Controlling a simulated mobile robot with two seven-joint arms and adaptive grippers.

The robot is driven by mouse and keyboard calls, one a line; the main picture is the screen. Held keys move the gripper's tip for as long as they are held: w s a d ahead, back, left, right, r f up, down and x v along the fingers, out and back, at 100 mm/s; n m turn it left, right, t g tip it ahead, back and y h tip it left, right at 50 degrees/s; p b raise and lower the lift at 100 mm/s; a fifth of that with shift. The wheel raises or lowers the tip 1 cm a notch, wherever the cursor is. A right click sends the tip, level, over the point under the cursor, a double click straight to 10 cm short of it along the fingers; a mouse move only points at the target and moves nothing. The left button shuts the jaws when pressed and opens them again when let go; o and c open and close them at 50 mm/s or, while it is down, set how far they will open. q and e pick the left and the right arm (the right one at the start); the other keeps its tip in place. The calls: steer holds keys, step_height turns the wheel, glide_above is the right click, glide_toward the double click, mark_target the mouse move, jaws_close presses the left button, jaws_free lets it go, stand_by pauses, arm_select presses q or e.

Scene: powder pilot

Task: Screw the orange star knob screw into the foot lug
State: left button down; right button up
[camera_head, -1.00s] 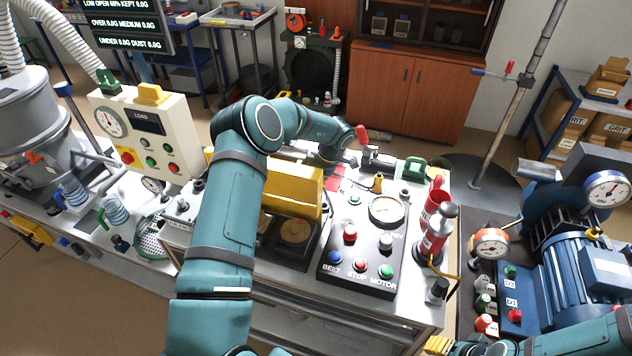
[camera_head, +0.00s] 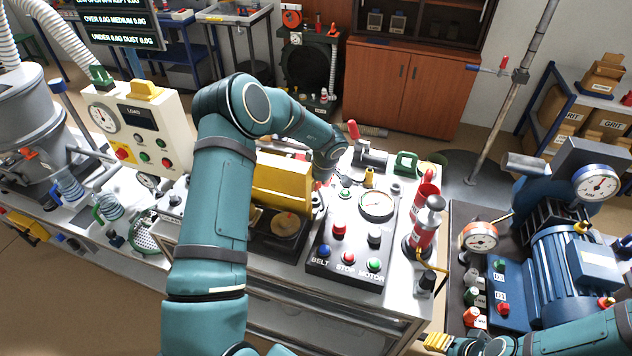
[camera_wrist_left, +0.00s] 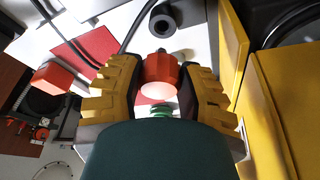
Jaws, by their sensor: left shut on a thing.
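My left gripper (camera_wrist_left: 160,82) is shut on the orange star knob screw (camera_wrist_left: 161,70), which sits between its yellow ribbed fingers in the left wrist view. A dark round piece with a hole (camera_wrist_left: 163,21), which may be the foot lug, lies just beyond the knob; I cannot tell whether the screw touches it. In the head view my left wrist reaches down beside the yellow machine housing (camera_head: 282,183), and the fingers are mostly hidden. My right gripper (camera_head: 437,342) shows only in part at the bottom edge.
The button panel (camera_head: 345,250) with a gauge (camera_head: 376,205) stands close by on the bench. A red bottle (camera_head: 424,236) is to its right. A red mat (camera_wrist_left: 88,47) and a yellow wall (camera_wrist_left: 284,95) flank the fingers. A blue motor (camera_head: 560,270) stands at the right.

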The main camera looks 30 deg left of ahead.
mark_target(316, 202)
arm_select(q)
steer(key=shift+f, duration=1.6)
steer(key=shift+f, duration=0.25)
stand_by(0.3)
steer(key=shift+f, duration=0.35)
steer(key=shift+f, duration=0.45)
steer(key=shift+s+d+f, duration=0.15)
steer(key=shift+s+f, duration=0.1)
steer(key=shift+f, duration=0.35)
stand_by(0.5)
steer(key=shift+r, duration=0.2)
